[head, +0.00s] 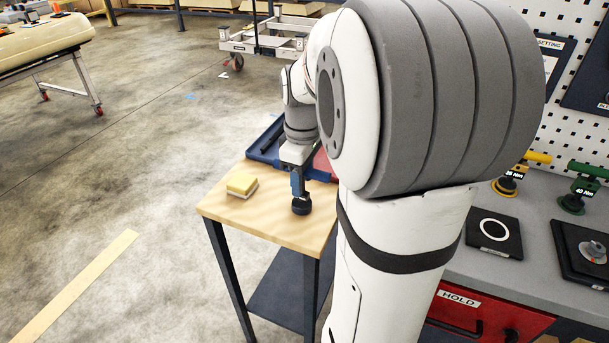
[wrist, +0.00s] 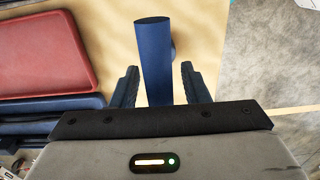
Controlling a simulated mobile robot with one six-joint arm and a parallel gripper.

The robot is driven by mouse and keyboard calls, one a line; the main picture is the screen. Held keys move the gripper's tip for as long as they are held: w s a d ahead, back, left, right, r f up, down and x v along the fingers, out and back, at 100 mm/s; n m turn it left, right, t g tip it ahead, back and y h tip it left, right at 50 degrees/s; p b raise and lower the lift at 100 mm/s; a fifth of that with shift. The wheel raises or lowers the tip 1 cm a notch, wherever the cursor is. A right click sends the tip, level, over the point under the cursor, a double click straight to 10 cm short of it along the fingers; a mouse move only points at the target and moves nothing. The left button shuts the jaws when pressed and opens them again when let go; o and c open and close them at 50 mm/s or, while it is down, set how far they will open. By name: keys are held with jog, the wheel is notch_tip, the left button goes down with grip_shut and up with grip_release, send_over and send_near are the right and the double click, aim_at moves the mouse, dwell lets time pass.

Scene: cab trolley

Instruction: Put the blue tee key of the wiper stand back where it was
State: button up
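My gripper (wrist: 160,75) points down over the wooden table top. In the wrist view a blue cylindrical bar (wrist: 154,50), apparently the blue tee key, stands between my two dark fingers. A narrow gap shows beside the bar, wider on the right, so the fingers look open around it. A small rounded blue part shows behind its right side; its lower end is hidden by my gripper. In the head view my gripper (head: 297,180) is above a dark round piece (head: 301,206) near the table's front edge. I cannot clearly identify the wiper stand.
On the grey bench at right are a black pad with a pale ring (head: 493,231), another holder (head: 590,252) and yellow and green tools.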

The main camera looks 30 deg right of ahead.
notch_tip(320, 180, up, 11)
jog(key=shift+d+r+p, duration=0.1)
jog(key=shift+r+p, duration=0.1)
jog(key=shift+p, duration=0.5)
jog(key=shift+r, duration=0.15)
jog(key=s+a+f+m+t, duration=0.2)
jog(key=s+a+f+m, duration=0.5)
jog(key=s+a+f, duration=0.4)
jog(key=shift+s+a+f+m, duration=0.15)
jog(key=shift+s+a+m, duration=0.2)
jog(key=shift+a, duration=0.15)
